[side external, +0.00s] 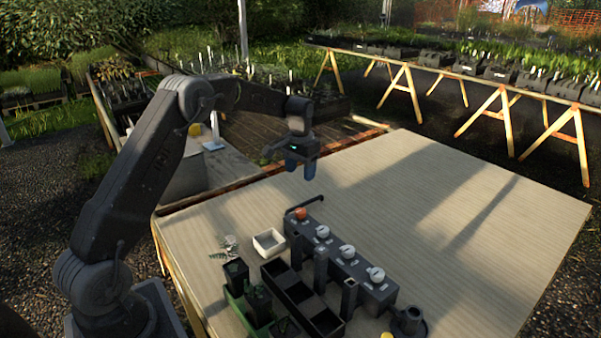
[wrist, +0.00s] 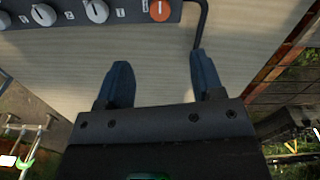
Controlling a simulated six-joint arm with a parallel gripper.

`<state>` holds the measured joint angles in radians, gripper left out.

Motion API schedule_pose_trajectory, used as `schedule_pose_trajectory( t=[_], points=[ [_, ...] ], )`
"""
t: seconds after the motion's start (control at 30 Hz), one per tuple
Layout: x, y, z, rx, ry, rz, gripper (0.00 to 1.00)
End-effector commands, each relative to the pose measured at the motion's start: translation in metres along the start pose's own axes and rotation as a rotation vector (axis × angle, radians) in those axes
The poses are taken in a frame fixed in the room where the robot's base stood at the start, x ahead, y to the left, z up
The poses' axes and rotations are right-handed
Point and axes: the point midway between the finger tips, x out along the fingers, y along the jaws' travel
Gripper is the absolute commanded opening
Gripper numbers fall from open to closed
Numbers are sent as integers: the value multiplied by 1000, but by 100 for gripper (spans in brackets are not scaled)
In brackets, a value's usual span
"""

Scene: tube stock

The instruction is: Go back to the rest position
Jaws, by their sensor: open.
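My gripper (side external: 300,168) hangs in the air above the far left part of the wooden table (side external: 440,190), fingers pointing down. In the wrist view its two blue fingers (wrist: 160,80) stand well apart with only bare table between them. It holds nothing. A grey box with white knobs and one orange knob (side external: 340,262) lies on the table below and nearer than the gripper, apart from it. Its orange knob (wrist: 160,10) shows at the top of the wrist view.
A black compartment tray (side external: 290,284), a green tray with dark pots (side external: 240,306), and a small white box (side external: 269,242) stand at the front left. A dark round holder (side external: 409,322) stands at the front edge. The table's right and far parts are clear.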

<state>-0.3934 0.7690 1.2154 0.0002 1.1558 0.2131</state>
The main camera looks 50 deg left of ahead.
Motion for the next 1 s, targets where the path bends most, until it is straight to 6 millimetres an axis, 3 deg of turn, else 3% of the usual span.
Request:
schedule_pose_trajectory(
  t=[0.17, 0.37, 0.5, 0.7, 0.87, 1.0],
  points=[
    [-19, 11, 8, 9, 22, -4, 61],
    [-85, 54, 52, 42, 107, -16, 61],
    [-124, 84, 100, 66, 174, -18, 61],
    [-159, 119, 178, 103, 273, -12, 61],
    [-167, 137, 243, 130, 351, 1, 61],
    [-161, 147, 296, 152, 415, 18, 61]
  ],
)
